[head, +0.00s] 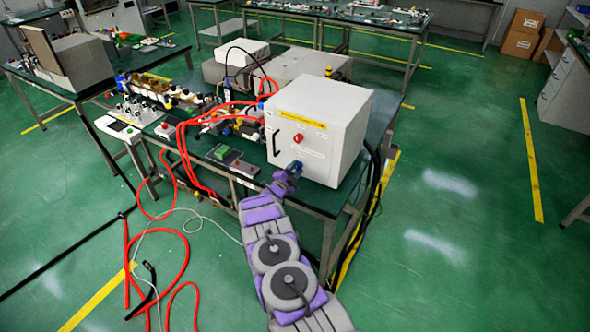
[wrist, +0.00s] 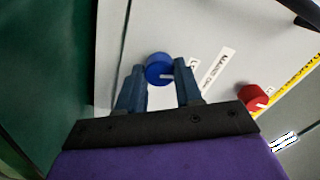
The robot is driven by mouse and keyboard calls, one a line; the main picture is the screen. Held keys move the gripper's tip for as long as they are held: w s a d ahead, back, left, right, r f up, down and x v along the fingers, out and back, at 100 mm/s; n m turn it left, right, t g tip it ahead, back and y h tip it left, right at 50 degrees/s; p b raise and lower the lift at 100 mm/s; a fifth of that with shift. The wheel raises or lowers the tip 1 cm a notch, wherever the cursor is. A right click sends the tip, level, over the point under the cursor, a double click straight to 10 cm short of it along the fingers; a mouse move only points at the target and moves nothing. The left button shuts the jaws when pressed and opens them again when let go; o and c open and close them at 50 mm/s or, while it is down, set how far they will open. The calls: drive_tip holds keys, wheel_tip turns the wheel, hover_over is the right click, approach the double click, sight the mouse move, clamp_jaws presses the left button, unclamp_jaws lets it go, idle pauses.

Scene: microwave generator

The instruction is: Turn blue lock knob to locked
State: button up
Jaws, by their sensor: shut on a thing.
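The blue lock knob (wrist: 158,68) is on the white front panel of the microwave generator, with a pale pointer mark on its face. It sits between the two fingertips of my gripper (wrist: 160,80), which is shut on it. In the head view my gripper (head: 294,168) reaches the lower part of the front of the white generator box (head: 325,110), and the fingers hide most of the knob there. A red knob (wrist: 252,97) is on the same panel, apart from my fingers; it also shows in the head view (head: 298,138).
A black handle (head: 276,142) is on the left of the box front. Red hoses (head: 182,135) run over the table's left side and down to the floor. Black cables (head: 376,185) hang at the right. The green floor to the right is clear.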

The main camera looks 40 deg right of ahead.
drive_tip(key=shift+s+f+m, duration=0.15)
drive_tip(key=shift+m, duration=1.15)
drive_tip(key=shift+f, duration=0.1)
drive_tip(key=o, duration=1)
drive_tip(key=shift+o, duration=0.2)
drive_tip(key=p+v, duration=0.2)
drive_tip(key=v, duration=1.5)
drive_tip(key=shift+a, duration=0.15)
